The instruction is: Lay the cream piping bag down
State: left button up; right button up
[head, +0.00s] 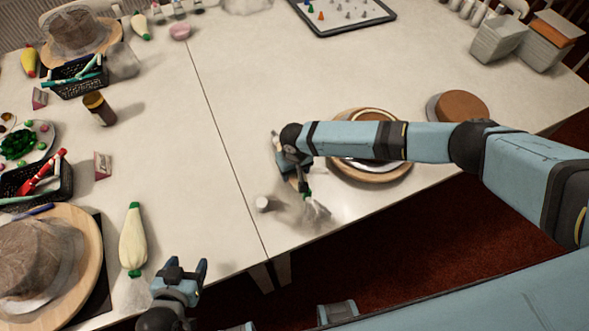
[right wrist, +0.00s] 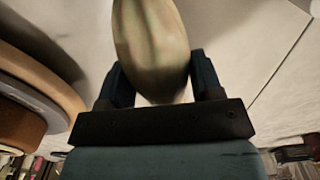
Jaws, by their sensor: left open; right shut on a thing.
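My right gripper (head: 303,180) is shut on a pale cream, bag-shaped thing, which I take for the cream piping bag (right wrist: 152,45). In the right wrist view it stands between the two fingers; its upper end is out of frame. In the head view my right arm and gripper hide most of it, close over the table near its front edge. I cannot tell whether it touches the table. My left gripper (head: 187,272) is open and empty at the front edge, beside another cream bag with a green tip (head: 133,238) lying on the table.
A small white cylinder (head: 263,204) and a clear crumpled wrap (head: 318,214) are by my right gripper. A round wooden turntable (head: 398,174) lies partly under my right arm, with a brown cake (head: 462,105) further right. The table's middle (head: 270,80) is clear.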

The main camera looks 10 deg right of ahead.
jog(key=shift+f, duration=0.35)
jog(key=o, duration=0.7)
notch_tip(320, 180, up, 14)
jog(key=s+a+f+n+t+y, duration=0.2)
jog(key=s+a+f+t+y, duration=0.2)
jog(key=s+a+y, duration=0.45)
jog(key=s+d+t+h, duration=0.1)
jog(key=s+d+t, duration=0.1)
jog(key=s+d, duration=0.3)
jog(key=s+d+f+t+h+p, duration=0.1)
jog(key=s+d+t+h, duration=0.1)
jog(key=s+d, duration=0.2)
jog(key=s+d+m+t+h+p, duration=0.1)
jog(key=s+d+t+h, duration=0.1)
jog(key=s+d, duration=0.3)
jog(key=shift+s+d+f+t, duration=0.15)
jog(key=shift+d+t, duration=0.1)
jog(key=shift+d, duration=0.5)
jog(key=shift+s+d+f+t, duration=0.15)
jog(key=shift+d+t, duration=0.1)
jog(key=shift+d, duration=0.5)
